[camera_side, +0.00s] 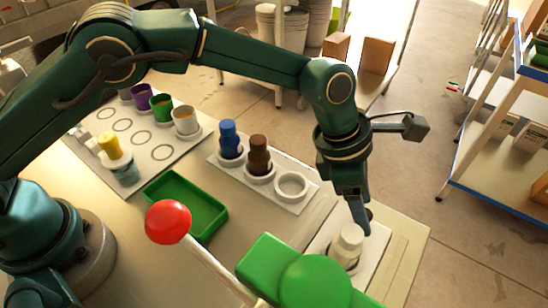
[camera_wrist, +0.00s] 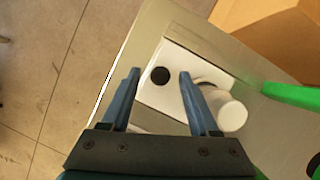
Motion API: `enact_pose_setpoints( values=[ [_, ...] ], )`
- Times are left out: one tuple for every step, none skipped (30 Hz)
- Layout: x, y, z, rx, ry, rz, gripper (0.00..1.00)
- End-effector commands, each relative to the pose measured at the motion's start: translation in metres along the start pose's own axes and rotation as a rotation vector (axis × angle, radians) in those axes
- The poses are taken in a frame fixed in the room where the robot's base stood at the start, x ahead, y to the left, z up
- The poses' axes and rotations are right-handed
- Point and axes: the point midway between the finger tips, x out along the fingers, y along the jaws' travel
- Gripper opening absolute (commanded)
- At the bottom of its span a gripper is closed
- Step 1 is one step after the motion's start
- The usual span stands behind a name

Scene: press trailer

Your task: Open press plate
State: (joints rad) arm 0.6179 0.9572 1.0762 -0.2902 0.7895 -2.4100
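The press has a green head (camera_side: 315,285) at the bottom of the side view and a lever with a red ball knob (camera_side: 168,221). A green part (camera_wrist: 292,95) also shows at the right edge of the wrist view. A white plate (camera_side: 375,245) with a dark round hole (camera_wrist: 160,75) lies by the press. A white cylinder (camera_side: 348,243) stands at this plate, next to the green head; it also shows in the wrist view (camera_wrist: 232,114). My gripper (camera_wrist: 160,74) is open above the plate, with the cylinder outside its right finger.
A green tray (camera_side: 187,205) lies left of a white holder (camera_side: 225,168) with a blue bottle (camera_side: 230,139), a brown bottle (camera_side: 259,155) and an empty ring (camera_side: 291,186). Colored cups stand on a rack (camera_side: 140,150) behind. The table's right edge is close to my gripper.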

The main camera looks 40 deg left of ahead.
Motion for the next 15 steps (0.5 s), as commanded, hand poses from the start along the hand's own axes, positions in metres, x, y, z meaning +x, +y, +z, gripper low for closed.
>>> enact_pose_setpoints(
  values=[
    [0.0, 0.0, 0.0, 0.0, 0.001, 0.0, 0.61],
    [0.0, 0.0, 0.0, 0.0, 0.001, -0.001, 0.61],
    [0.0, 0.0, 0.0, 0.0, 0.001, -0.001, 0.61],
    [0.0, 0.0, 0.0, 0.0, 0.001, -0.001, 0.61],
    [0.0, 0.0, 0.0, 0.0, 0.001, -0.001, 0.61],
    [-0.001, 0.0, 0.0, 0.0, 0.001, -0.001, 0.61],
    [-0.003, 0.0, 0.0, 0.0, 0.001, -0.001, 0.61],
    [-0.005, 0.0, 0.0, 0.0, 0.001, -0.001, 0.61],
    [-0.009, 0.0, 0.0, 0.0, 0.0, 0.0, 0.61],
    [-0.013, 0.0, 0.001, 0.0, -0.001, 0.001, 0.61],
    [-0.017, 0.0, 0.001, 0.0, -0.002, 0.001, 0.61],
    [-0.022, 0.0, 0.001, 0.0, -0.002, 0.001, 0.61],
    [-0.026, 0.0, 0.0, 0.0, -0.001, 0.001, 0.61],
    [-0.03, 0.0, 0.001, 0.0, -0.002, 0.001, 0.61],
    [-0.035, 0.0, 0.001, 0.0, -0.002, 0.001, 0.61]
  ],
)
